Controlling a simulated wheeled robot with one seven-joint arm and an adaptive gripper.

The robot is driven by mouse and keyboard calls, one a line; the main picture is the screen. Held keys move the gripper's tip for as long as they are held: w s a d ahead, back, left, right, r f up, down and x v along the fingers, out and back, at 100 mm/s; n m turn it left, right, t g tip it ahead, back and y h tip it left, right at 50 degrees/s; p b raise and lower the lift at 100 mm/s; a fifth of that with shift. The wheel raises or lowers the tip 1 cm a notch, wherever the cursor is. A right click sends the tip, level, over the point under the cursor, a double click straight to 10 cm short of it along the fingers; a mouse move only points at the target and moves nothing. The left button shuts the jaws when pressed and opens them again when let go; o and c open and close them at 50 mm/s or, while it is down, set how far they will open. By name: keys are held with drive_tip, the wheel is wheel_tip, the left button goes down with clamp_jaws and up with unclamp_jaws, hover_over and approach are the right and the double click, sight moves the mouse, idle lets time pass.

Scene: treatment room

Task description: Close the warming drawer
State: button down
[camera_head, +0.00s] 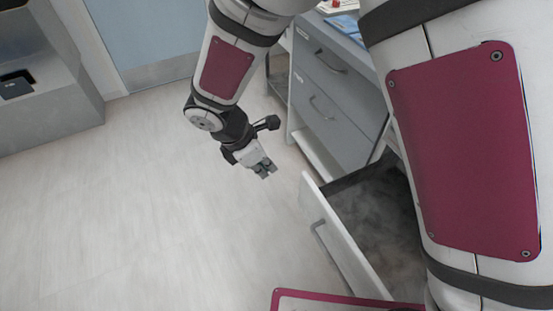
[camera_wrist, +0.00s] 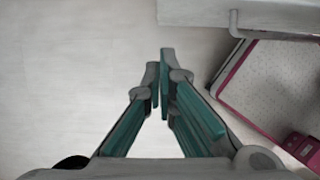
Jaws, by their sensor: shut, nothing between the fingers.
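The warming drawer is pulled open, at the lower right of the head view. Its white front panel (camera_head: 347,251) faces left and carries a bar handle (camera_head: 321,240). Its dark, grey interior (camera_head: 376,215) shows partly, with the rest hidden behind my arm. My gripper (camera_head: 265,171) is shut and empty, pointing down over the floor to the left of the drawer front and apart from it. In the wrist view the green-padded fingers (camera_wrist: 160,80) are together at the tips. The drawer front (camera_wrist: 195,12) and its handle (camera_wrist: 236,24) show at the upper right there, not touching the fingers.
The grey cabinet (camera_head: 333,108) has shut drawers with handles behind the open one. Items, including a blue one (camera_head: 347,24), lie on its top. A grey unit (camera_head: 48,95) stands at the far left, and a blue door (camera_head: 150,30) at the back. The floor (camera_head: 140,205) between is clear.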

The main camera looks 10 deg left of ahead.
drive_tip(key=w+d+f+b, duration=0.1)
drive_tip(key=w+d+f, duration=0.3)
drive_tip(key=d+f, duration=0.2)
drive_tip(key=shift+f+b, duration=0.4)
drive_tip(key=shift+f, duration=0.55)
drive_tip(key=shift+d, duration=0.1)
drive_tip(key=w+d+p, duration=0.1)
drive_tip(key=w+d, duration=0.6)
drive_tip(key=d, duration=0.3)
drive_tip(key=w+d, duration=0.6)
drive_tip(key=d, duration=0.4)
drive_tip(key=shift+w+d+p, duration=0.15)
drive_tip(key=shift+w+p, duration=0.2)
drive_tip(key=shift+w, duration=0.05)
